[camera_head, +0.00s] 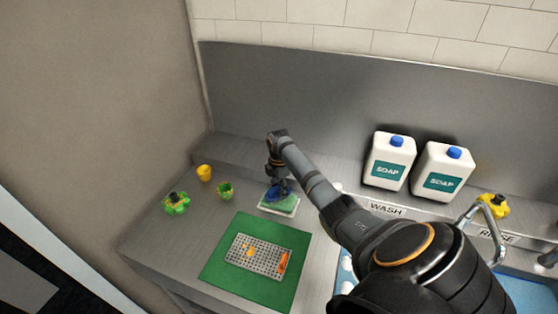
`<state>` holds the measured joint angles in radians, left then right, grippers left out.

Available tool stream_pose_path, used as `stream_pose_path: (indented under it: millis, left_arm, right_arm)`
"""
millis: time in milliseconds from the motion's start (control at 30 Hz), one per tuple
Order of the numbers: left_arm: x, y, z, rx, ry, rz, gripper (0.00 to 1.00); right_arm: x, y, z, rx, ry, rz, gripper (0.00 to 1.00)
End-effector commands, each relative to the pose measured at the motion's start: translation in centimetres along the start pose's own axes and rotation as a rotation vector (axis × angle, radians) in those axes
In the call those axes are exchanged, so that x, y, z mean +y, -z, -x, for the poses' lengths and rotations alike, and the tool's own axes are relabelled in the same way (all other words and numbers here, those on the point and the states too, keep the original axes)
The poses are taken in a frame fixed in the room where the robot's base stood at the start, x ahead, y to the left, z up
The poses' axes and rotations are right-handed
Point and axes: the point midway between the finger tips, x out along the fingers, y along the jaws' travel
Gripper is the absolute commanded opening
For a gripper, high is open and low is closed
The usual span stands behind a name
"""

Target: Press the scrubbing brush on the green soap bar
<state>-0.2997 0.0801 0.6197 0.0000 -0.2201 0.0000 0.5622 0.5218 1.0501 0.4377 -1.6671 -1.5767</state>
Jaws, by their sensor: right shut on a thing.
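The green soap bar (287,206) lies on a pale dish (264,207) behind the green mat. My right gripper (277,178) points down over it and is shut on the scrubbing brush (275,194), which looks blue. The brush is at the soap's back left part and overlaps it in the head view; I cannot tell whether it touches or hovers just above. The gripper partly hides the brush. My left gripper is not in view.
A green mat (220,267) with a perforated metal tray (240,258) holding orange bits lies in front. A yellow cup (204,172), a green cup (225,190) and a green-yellow item (176,203) stand left. Two soap jugs (389,161) and a faucet (484,211) are right.

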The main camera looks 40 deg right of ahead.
Motion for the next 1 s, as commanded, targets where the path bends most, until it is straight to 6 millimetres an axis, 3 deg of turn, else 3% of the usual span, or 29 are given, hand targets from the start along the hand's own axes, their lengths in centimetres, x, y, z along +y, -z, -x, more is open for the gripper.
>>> stream_pose_path:
  millis: [233,767,1000]
  left_arm:
    - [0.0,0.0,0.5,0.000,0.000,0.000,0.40]
    - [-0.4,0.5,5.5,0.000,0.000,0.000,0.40]
    - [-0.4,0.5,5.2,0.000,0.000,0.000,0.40]
  right_arm:
    - [-0.1,0.0,0.3,0.001,0.005,0.000,0.22]
    - [0.0,0.0,5.2,0.000,0.001,0.000,0.22]
    - [0.0,0.0,6.9,0.000,0.000,0.000,0.22]
